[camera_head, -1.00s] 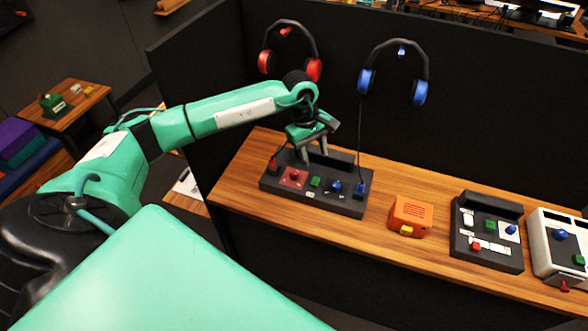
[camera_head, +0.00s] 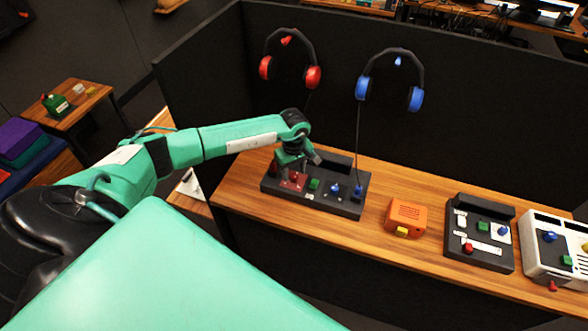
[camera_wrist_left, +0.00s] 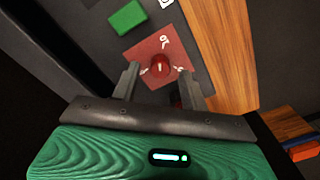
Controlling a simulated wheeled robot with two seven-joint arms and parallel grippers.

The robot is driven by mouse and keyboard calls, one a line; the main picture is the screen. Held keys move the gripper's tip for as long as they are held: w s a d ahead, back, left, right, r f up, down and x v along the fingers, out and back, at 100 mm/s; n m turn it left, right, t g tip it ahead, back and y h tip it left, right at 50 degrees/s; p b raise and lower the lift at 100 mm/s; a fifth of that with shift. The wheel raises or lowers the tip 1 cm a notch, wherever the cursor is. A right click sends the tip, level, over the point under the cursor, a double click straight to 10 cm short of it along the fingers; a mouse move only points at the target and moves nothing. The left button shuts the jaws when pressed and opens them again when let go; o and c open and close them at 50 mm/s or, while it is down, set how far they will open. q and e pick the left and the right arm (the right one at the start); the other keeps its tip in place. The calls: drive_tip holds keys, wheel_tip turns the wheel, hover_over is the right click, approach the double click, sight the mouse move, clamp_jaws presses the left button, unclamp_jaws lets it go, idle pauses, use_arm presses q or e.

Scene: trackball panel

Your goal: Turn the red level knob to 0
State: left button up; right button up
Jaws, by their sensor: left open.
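The red knob (camera_wrist_left: 160,65) sits on a red square plate (camera_wrist_left: 166,48) with white marks, on the black panel (camera_head: 345,207). In the wrist view a small white line shows on the knob's top. My left gripper (camera_head: 293,176) is low over the left part of the panel and open. In the left wrist view its fingertips (camera_wrist_left: 158,70) are on either side of the knob, with gaps visible; I cannot tell whether they touch it. In the head view the fingers partly hide the knob and plate. My right gripper is not in view.
A green button (camera_head: 314,184), a blue knob (camera_head: 335,188) and a blue plug (camera_head: 357,192) are on the same panel. An orange box (camera_head: 408,217) and another black panel (camera_head: 480,235) stand to the right. Red headphones (camera_head: 290,60) and blue headphones (camera_head: 391,80) hang behind.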

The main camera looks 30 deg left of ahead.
use_arm(q)
drive_tip(key=shift+f, duration=0.65)
clamp_jaws()
